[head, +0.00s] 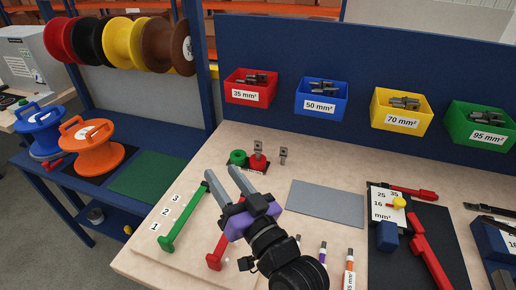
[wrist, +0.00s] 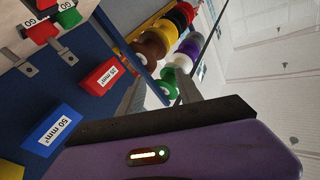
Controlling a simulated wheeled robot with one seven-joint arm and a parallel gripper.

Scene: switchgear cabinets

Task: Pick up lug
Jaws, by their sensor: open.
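Two grey metal lugs show near the back of the bench in the head view: one lug (head: 283,155) by itself, and another lug (head: 258,147) at the red round piece (head: 258,163). More dark lugs lie in the red 35 mm² bin (head: 248,95), the blue 50 mm² bin (head: 320,105), the yellow 70 mm² bin (head: 402,122) and the green 95 mm² bin (head: 484,137). My gripper (head: 220,172) is open and empty, above the bench to the left of the lone lug. The wrist view shows the red bin (wrist: 98,78) and blue bin (wrist: 60,130) beside my fingers.
A grey mat (head: 326,203) lies bare at the bench middle. A black mat with red tools is at right. Cable spools (head: 92,148) stand at left.

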